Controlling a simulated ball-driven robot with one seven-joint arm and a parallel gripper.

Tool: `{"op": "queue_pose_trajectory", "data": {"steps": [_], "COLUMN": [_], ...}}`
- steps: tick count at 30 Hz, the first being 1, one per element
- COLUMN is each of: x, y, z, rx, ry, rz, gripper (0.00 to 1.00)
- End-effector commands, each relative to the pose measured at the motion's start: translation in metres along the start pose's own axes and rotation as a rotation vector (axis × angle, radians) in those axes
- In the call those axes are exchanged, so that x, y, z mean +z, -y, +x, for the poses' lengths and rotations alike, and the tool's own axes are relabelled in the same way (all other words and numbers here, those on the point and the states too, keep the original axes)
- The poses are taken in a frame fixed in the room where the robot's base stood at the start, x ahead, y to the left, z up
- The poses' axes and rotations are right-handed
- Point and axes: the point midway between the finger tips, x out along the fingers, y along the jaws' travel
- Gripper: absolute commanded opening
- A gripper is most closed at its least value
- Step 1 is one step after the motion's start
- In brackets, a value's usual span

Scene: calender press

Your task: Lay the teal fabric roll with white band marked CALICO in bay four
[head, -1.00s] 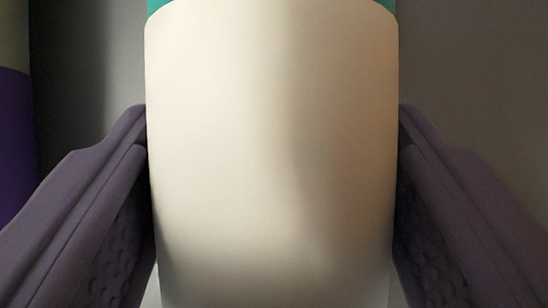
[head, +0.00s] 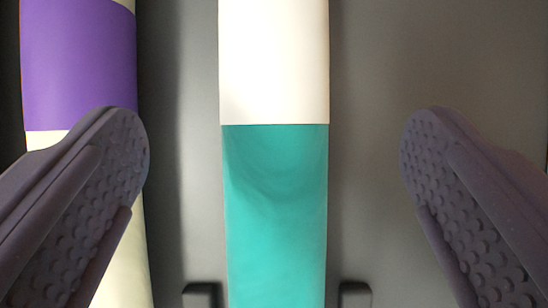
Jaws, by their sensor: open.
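The teal fabric roll (head: 276,215) with its white band (head: 273,62) lies lengthwise down the middle of the head view on a dark grey surface. No lettering shows on the visible part of the band. My gripper (head: 275,135) is open. Its two purple-grey fingers stand to the left and right of the roll, with a clear gap on both sides, touching neither side of it. The roll's ends are out of view, and no bay number shows.
A cream roll with a purple band (head: 78,65) lies to the left, nearly parallel, partly behind my left finger. Two small dark blocks (head: 201,294) (head: 355,294) flank the teal roll at the bottom. The grey surface (head: 380,60) to the right is bare.

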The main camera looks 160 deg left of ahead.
Motion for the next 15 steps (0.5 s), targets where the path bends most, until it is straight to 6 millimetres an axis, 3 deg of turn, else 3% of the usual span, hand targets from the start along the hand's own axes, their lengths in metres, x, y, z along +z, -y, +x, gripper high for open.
{"op": "queue_pose_trajectory", "data": {"steps": [1, 6, 15], "x": [-0.002, 0.0, -0.004], "y": [0.001, 0.0, 0.002], "z": [-0.011, -0.027, -0.03], "rx": [-0.001, 0.0, -0.007], "ry": [-0.001, 0.0, -0.006], "rz": [-0.001, 0.0, 0.0], "gripper": [0.94, 0.94, 0.94]}}
